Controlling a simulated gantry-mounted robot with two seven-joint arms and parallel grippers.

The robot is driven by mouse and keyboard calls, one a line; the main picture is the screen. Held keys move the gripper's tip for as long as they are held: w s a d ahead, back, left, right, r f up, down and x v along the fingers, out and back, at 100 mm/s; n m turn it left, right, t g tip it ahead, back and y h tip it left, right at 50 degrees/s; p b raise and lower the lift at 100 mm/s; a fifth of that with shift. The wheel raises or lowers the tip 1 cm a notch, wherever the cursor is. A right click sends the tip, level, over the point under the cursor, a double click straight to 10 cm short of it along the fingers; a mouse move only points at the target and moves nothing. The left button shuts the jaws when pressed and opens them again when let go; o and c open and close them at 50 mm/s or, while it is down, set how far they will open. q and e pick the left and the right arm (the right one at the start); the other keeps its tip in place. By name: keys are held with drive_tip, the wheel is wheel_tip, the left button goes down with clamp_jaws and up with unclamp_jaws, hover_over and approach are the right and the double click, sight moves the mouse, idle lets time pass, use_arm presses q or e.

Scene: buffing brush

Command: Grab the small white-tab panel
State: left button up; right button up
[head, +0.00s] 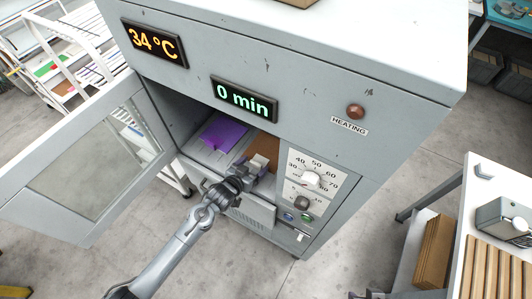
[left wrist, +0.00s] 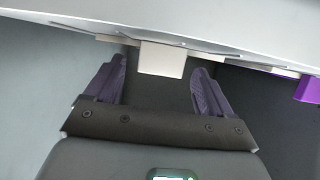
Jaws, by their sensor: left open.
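The small panel is brown (head: 265,146) and lies inside the open heating cabinet, right of a purple panel (head: 222,133). Its white tab (head: 259,162) points toward the cabinet's front opening. My left gripper (head: 248,173) is at the opening, just in front of the tab. In the left wrist view the white tab (left wrist: 162,60) sits between the two spread fingers, with a gap on each side. The left gripper is open and holds nothing. A dark part at the bottom edge of the head view may be my right gripper (head: 370,294), mostly cut off.
The cabinet's glazed door (head: 92,160) stands open at the left. The control panel with knobs (head: 311,180) is right of the opening. A purple tab (left wrist: 308,88) shows at the right of the left wrist view. A white table (head: 482,190) stands at the right.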

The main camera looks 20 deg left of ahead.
use_arm(q)
drive_tip(key=c, duration=1.2)
drive_tip(key=shift+o, duration=0.2)
drive_tip(key=shift+r, duration=0.1)
